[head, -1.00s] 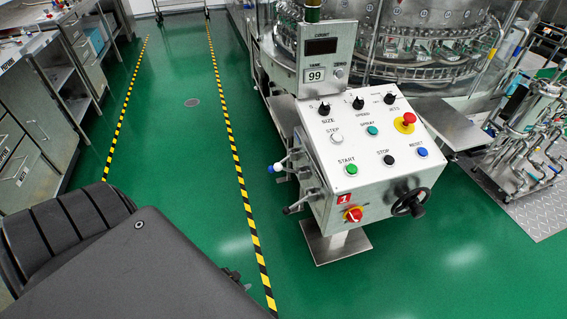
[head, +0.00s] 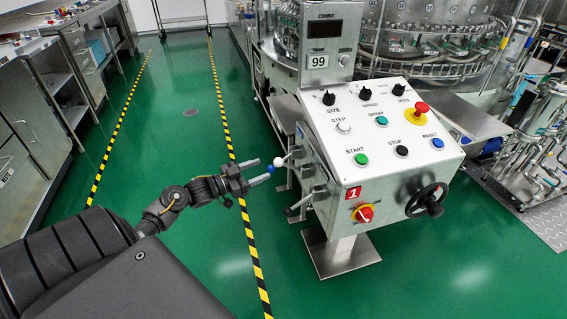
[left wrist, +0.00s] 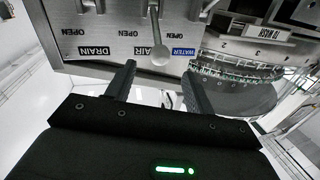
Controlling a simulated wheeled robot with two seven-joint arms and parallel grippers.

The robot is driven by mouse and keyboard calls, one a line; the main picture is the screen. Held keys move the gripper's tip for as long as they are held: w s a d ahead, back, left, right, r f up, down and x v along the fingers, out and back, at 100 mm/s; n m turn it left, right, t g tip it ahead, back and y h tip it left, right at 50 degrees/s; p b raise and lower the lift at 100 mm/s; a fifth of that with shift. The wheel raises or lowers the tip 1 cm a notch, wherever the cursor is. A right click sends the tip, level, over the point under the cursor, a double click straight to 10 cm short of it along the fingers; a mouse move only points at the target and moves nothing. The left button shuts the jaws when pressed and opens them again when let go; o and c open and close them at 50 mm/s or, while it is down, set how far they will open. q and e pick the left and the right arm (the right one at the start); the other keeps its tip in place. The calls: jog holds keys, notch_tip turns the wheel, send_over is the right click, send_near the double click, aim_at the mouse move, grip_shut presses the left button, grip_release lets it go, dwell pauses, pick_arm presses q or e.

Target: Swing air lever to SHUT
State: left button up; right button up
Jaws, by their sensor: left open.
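The control box's side plate (left wrist: 120,40) fills the top of the left wrist view, with DRAIN, AIR and WATER labels and OPEN marks. The air lever (left wrist: 157,30) ends in a pale ball knob beside the AIR label. My left gripper (left wrist: 158,82) is open, its two fingers either side of the knob's line, with the knob just beyond the tips. In the head view my left gripper (head: 267,172) reaches the box's left side, beside a white knob (head: 280,161) and a blue knob. I cannot tell whether any finger touches. My right gripper is not in view.
The control box (head: 375,140) has buttons, a red emergency knob (head: 420,108) and a handwheel (head: 427,200). The rotary washer (head: 430,45) stands behind it. A dark handle (head: 290,211) sticks out lower on the box's left side. Green floor (head: 190,240) is clear to the left.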

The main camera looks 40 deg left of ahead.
aim_at(280, 162)
pick_arm(q)
jog(key=b+x, duration=0.1)
jog(key=x, duration=0.7)
jog(key=shift+w+d, duration=0.15)
jog(key=shift+w, duration=0.2)
jog(key=shift+w+d, duration=0.25)
jog(key=shift+w, duration=0.4)
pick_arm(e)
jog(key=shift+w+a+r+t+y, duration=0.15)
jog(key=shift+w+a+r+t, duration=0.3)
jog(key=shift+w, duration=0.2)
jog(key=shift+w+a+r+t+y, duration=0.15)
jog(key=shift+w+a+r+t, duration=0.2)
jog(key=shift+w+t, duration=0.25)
pick_arm(q)
jog(key=shift+c, duration=0.2)
jog(key=shift+f, duration=0.1)
grip_shut()
